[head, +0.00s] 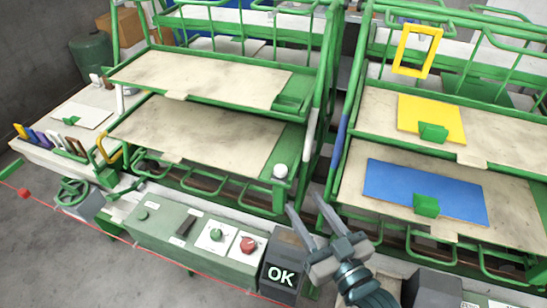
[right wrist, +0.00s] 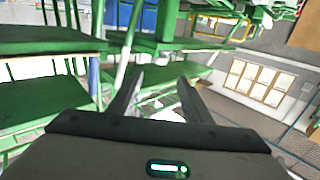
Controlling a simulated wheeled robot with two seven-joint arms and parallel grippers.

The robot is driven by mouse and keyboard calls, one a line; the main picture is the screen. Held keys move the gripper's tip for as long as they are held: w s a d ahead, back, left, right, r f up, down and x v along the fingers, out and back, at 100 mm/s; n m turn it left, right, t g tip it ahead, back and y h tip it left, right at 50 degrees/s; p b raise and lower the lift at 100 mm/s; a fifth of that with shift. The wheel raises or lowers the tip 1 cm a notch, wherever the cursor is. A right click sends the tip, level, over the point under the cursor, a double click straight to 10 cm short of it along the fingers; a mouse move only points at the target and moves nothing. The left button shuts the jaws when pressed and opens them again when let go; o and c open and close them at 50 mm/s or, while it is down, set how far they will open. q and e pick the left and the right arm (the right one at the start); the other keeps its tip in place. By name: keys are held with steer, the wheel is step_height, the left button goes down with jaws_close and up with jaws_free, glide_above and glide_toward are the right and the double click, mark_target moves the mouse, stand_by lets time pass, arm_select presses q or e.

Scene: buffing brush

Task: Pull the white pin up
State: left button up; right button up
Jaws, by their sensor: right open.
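A small white round-topped piece (head: 280,171), which looks like the white pin, stands at the front right corner of the left green rack, beside the lower shelf. My right gripper (head: 304,202) is open and empty, in front of and a little to the right of it, with its fingers pointing toward the racks. In the right wrist view the two fingers of my right gripper (right wrist: 160,82) are spread apart. Something white shows low between them, but I cannot tell what it is. My left gripper is not in view.
A white sleeve (head: 311,122) and a blue sleeve (head: 341,130) sit on the rack posts. A green control panel (head: 185,236) and a dark OK box (head: 281,275) stand in front. A blue board (head: 425,190) and a yellow board (head: 430,117) lie on the right rack.

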mark_target(280, 175)
steer(key=p+x, duration=0.5)
steer(key=x, duration=1.2)
steer(key=shift+w, duration=0.15)
jaws_close()
